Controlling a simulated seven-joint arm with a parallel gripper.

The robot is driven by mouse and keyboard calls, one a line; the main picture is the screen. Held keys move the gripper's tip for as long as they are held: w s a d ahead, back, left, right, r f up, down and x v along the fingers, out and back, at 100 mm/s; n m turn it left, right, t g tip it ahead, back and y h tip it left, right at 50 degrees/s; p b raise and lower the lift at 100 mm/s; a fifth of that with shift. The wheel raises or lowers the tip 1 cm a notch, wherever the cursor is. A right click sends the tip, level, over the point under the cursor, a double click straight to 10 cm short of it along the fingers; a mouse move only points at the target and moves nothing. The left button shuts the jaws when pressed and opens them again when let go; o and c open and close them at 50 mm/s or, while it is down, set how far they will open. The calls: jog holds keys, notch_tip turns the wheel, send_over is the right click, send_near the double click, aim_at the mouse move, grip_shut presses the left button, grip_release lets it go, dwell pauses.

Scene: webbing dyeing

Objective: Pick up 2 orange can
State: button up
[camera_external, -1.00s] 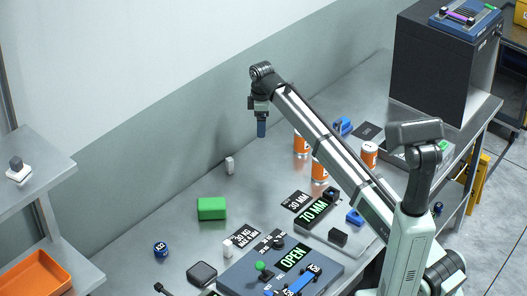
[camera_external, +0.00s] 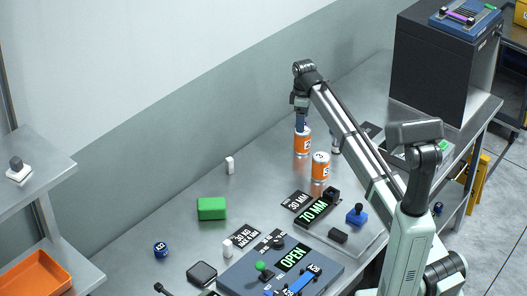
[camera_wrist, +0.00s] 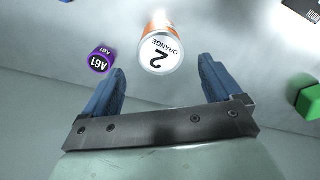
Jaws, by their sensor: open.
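The can marked "2 ORANGE" (camera_wrist: 158,55) shows its white lid in the wrist view, between and just beyond my fingertips. My gripper (camera_wrist: 161,70) is open, with one blue finger on each side of the lid. In the external view my gripper (camera_external: 301,124) points down over an orange and white can (camera_external: 302,145), which appears to be this one; its top is hidden by the fingers. I cannot tell whether the fingers touch it. A second orange can (camera_external: 320,167) stands upright in front and to the right.
A purple-sided cap marked A61 (camera_wrist: 100,60) is left of the can in the wrist view. A green block (camera_external: 211,208) and a small white piece (camera_external: 230,165) lie to the left. A blue knobbed piece (camera_external: 357,215) and a panel reading OPEN (camera_external: 292,258) are nearer.

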aim_at(302, 137)
jog(key=shift+s+d+f, duration=0.1)
jog(key=shift+f, duration=4.2)
jog(key=shift+c, duration=0.3)
jog(key=shift+r, duration=0.1)
jog(key=c, duration=1.3)
